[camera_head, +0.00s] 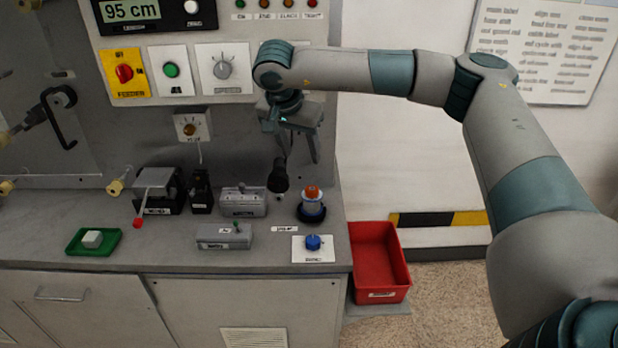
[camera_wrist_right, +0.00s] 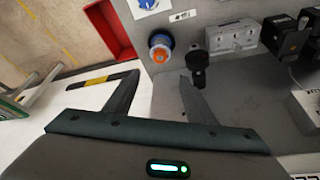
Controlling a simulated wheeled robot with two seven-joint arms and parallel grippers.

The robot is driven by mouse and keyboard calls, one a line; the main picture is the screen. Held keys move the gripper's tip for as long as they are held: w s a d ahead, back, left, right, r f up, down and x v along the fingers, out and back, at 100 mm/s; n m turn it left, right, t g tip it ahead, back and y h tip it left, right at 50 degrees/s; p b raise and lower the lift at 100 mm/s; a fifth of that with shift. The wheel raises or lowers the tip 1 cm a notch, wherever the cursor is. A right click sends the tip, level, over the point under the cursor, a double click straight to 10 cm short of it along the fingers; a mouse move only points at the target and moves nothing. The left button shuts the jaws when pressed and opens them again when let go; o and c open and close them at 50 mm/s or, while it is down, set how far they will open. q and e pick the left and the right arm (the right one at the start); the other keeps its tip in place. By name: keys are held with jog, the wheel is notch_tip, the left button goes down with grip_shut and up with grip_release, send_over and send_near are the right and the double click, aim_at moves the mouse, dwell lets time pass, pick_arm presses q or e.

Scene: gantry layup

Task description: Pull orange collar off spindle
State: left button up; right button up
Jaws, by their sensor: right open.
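The orange collar (camera_head: 312,192) sits at the top of a short upright post, the spindle (camera_head: 312,208), which has a pale and blue body on a dark round base near the right end of the bench. The collar also shows in the right wrist view (camera_wrist_right: 160,53), beyond the fingertips. My right gripper (camera_head: 300,160) is open and empty, fingers pointing down, above the collar and slightly to its left. In the wrist view the collar lies between the lines of the two fingers (camera_wrist_right: 160,78), apart from both. My left gripper is not in view.
A black-knobbed lever (camera_head: 278,178) stands close left of the spindle. A blue knob (camera_head: 313,242) on a white plate is in front. A red bin (camera_head: 378,262) is beside the bench at right. A green tray (camera_head: 94,241) holds a pale block at left.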

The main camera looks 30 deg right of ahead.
aim_at(312, 189)
jog(key=p+x, duration=0.4)
jog(key=x, duration=1)
jog(key=shift+d+f+p, duration=0.15)
jog(key=shift+f+p, duration=0.15)
jog(key=shift+f, duration=0.1)
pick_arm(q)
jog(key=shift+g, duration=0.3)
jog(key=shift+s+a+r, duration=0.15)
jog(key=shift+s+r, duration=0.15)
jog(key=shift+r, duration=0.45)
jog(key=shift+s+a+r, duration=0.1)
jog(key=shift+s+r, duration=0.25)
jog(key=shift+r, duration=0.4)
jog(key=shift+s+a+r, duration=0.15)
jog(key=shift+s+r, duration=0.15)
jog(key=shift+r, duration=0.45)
pick_arm(e)
jog(key=shift+d+f, duration=0.15)
jog(key=shift+f, duration=0.35)
jog(key=shift+c, duration=0.3)
grip_shut()
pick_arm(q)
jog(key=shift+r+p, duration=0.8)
pick_arm(e)
jog(key=shift+r, duration=1.6)
pick_arm(q)
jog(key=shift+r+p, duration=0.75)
jog(key=shift+p, duration=0.05)
pick_arm(e)
jog(key=shift+r, duration=1.7)
